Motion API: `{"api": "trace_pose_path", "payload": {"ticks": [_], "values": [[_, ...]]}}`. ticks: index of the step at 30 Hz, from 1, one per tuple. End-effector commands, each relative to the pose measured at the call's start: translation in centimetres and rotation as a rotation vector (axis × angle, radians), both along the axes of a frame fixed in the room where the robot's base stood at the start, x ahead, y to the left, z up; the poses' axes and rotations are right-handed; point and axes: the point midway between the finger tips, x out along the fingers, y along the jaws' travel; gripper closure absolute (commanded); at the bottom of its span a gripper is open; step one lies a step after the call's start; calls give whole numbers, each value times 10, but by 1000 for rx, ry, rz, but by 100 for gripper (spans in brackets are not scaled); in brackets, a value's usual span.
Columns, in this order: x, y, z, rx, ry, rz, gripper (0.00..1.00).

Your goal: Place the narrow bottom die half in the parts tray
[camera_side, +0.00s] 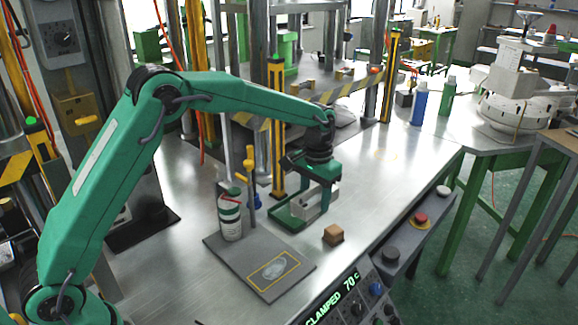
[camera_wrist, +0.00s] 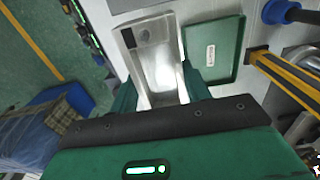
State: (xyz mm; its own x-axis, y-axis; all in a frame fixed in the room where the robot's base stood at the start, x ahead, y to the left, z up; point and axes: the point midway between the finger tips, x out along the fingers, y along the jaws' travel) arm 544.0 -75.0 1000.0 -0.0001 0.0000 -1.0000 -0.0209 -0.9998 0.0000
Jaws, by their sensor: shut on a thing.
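The narrow bottom die half, a silver metal block with a long hollow (camera_wrist: 155,62), is between my gripper's green fingers (camera_wrist: 158,92) in the wrist view. My gripper (camera_side: 316,200) is shut on it, pointing down in the side view. There the grey die half (camera_side: 312,207) shows low between the fingers. The parts tray is a shallow green tray (camera_side: 279,221). In the wrist view the tray (camera_wrist: 226,75) lies just right of the die half, with a small pale label inside. Whether the die half touches the table is unclear.
A small brown block (camera_side: 333,235) stands on the table in front of the tray. A white, green and red can (camera_side: 230,218) stands on a grey plate (camera_side: 226,256) at left. Yellow-black posts (camera_side: 277,130) rise behind.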

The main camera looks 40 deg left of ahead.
Motion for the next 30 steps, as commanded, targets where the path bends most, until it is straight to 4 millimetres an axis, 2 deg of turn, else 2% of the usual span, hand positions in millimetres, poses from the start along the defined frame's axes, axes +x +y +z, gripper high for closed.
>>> {"api": "trace_pose_path", "payload": {"ticks": [8, 24, 30], "values": [[8, 14, -8, 0, -1, 3, 90], [46, 85, -57, 0, -2, 3, 90], [54, 100, -68, 0, -2, 2, 90]]}}
